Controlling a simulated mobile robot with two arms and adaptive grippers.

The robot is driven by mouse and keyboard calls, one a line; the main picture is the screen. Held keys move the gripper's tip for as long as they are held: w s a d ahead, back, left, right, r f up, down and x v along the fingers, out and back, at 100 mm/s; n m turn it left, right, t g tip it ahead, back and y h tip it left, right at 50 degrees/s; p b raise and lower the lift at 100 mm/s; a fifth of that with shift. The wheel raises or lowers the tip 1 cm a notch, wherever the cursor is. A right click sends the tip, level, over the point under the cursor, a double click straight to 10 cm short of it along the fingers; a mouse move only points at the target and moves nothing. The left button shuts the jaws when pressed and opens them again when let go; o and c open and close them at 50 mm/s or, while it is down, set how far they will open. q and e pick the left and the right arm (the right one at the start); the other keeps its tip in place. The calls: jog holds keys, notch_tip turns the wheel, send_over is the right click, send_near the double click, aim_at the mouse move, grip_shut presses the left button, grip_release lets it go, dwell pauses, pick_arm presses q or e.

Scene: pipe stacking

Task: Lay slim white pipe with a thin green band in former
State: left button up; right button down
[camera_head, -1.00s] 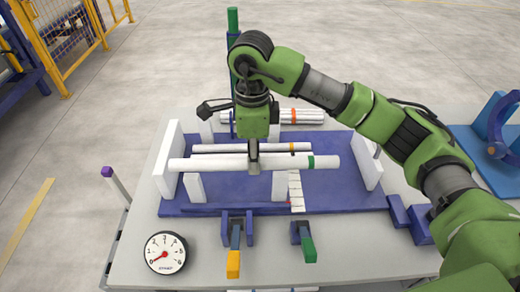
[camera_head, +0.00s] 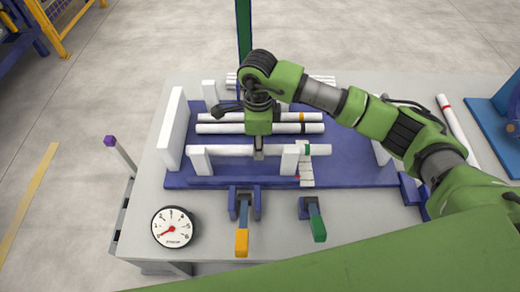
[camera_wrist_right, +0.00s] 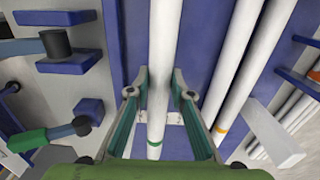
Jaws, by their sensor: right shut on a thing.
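The slim white pipe with a thin green band (camera_head: 230,150) lies level across the front of the former, just behind two short white front posts (camera_head: 200,162). Its green band is near the right end. My right gripper (camera_head: 259,155) points down and is shut on the pipe near its middle. In the right wrist view, the pipe (camera_wrist_right: 161,60) runs between the two fingers (camera_wrist_right: 157,100). The former has a blue base (camera_head: 350,165) and tall white end plates. I cannot tell whether the pipe rests on the former. My left gripper is not in view.
Two white pipes, one with an orange band (camera_head: 270,117) and one with a dark band (camera_head: 265,128), lie behind the held pipe. Toggle clamps with orange (camera_head: 241,242) and green (camera_head: 318,225) handles stand in front. A gauge (camera_head: 173,228) lies at front left; more pipes lie behind.

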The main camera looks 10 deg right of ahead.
notch_tip(320, 180, down, 4)
jog(key=shift+r+p, duration=0.1)
jog(key=shift+p, duration=0.35)
jog(key=c, duration=2.2)
grip_release()
jog(key=o, duration=0.4)
